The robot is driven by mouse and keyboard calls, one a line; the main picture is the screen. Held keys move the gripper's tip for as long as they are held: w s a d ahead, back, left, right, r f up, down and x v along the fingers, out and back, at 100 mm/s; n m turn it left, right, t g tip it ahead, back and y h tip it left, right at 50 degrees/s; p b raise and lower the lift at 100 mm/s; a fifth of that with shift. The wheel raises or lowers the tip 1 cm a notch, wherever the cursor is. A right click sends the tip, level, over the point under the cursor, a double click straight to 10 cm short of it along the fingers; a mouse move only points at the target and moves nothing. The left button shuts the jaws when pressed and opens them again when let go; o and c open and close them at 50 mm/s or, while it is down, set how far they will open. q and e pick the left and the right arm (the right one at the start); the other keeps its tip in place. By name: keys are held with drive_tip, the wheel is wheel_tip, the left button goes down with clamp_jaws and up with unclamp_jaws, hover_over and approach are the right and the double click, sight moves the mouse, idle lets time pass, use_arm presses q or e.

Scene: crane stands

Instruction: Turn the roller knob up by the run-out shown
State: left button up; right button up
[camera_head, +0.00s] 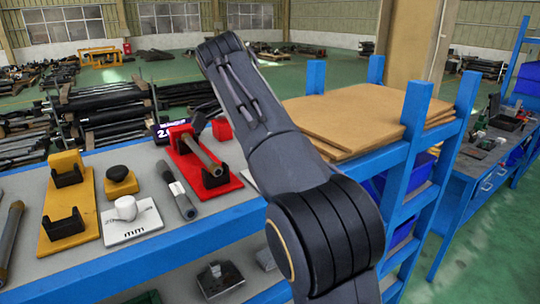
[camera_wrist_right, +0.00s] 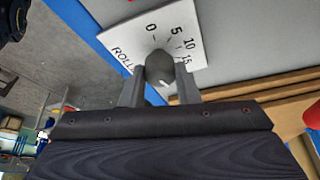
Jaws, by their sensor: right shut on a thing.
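The roller knob (camera_wrist_right: 159,66) is a dark grey round knob with a short white mark. It stands on a white dial plate (camera_wrist_right: 126,32) with "ROLL" and the numbers 0, 5, 10 and 15. My right gripper (camera_wrist_right: 161,72) has a finger on each side of the knob and is shut on it. I cannot tell which number the mark points to. In the head view my right arm hides the gripper and knob. A dark display (camera_head: 164,129) there shows a number beginning with 2; the rest is hidden. My left gripper is not in view.
On the grey bench with blue edges stand a red stand (camera_head: 213,183) holding a bar, a yellow stand (camera_head: 66,224), a yellow block with a black knob (camera_head: 118,174), and a white "mm" plate (camera_head: 139,230) with a white knob. A grey tube (camera_head: 178,193) lies between them. Brown boards (camera_head: 350,115) lie behind my arm.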

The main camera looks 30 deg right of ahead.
idle(0.4)
drive_tip(key=o, duration=1)
drive_tip(key=shift+a, duration=0.1)
drive_tip(key=shift+c, duration=0.2)
drive_tip(key=shift+n+t, duration=0.3)
drive_tip(key=shift+n, duration=0.4)
